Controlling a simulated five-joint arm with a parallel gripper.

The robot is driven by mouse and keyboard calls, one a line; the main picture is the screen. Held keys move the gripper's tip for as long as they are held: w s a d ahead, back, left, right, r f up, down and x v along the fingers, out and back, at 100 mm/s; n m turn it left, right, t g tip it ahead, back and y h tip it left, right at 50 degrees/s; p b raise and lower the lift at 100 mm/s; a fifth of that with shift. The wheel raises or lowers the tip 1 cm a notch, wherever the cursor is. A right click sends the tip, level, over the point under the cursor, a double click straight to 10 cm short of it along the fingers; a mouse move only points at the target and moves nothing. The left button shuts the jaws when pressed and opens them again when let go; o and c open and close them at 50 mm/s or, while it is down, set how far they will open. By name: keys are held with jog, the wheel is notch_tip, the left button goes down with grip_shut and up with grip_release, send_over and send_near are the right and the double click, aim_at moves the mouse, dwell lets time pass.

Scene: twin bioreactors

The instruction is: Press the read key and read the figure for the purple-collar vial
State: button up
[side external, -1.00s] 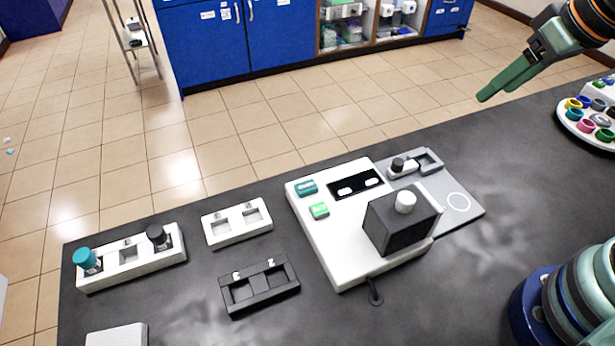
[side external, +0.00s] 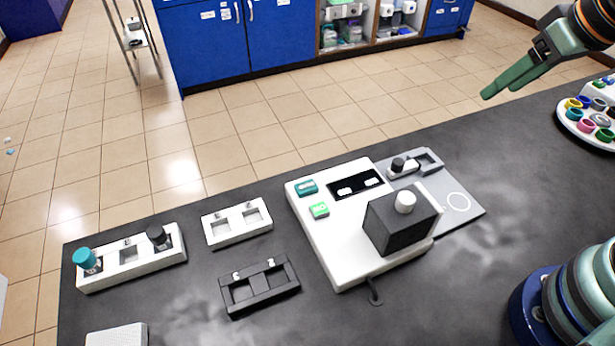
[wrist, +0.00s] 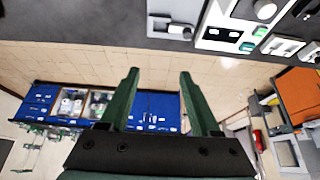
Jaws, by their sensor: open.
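The white reader (side external: 345,235) stands on the dark bench with a teal key (side external: 306,187) and a bright green key (side external: 319,210) at its left side. I cannot read which is the read key. Its dark display (side external: 355,184) shows two pale blocks, no legible figure. A dark block (side external: 398,232) with a white knob sits on the reader. No purple collar is discernible on any vial. My gripper (wrist: 159,73) is open and empty, high at the upper right in the side view (side external: 488,95), well away from the reader.
A white rack (side external: 130,262) holds a teal-capped vial (side external: 86,259) and a dark-capped vial (side external: 158,237). A small white rack (side external: 237,228) and a black rack (side external: 262,299) look empty. A round tray (side external: 570,122) of coloured rings stands at right.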

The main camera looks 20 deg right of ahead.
grip_shut()
dwell(1.6)
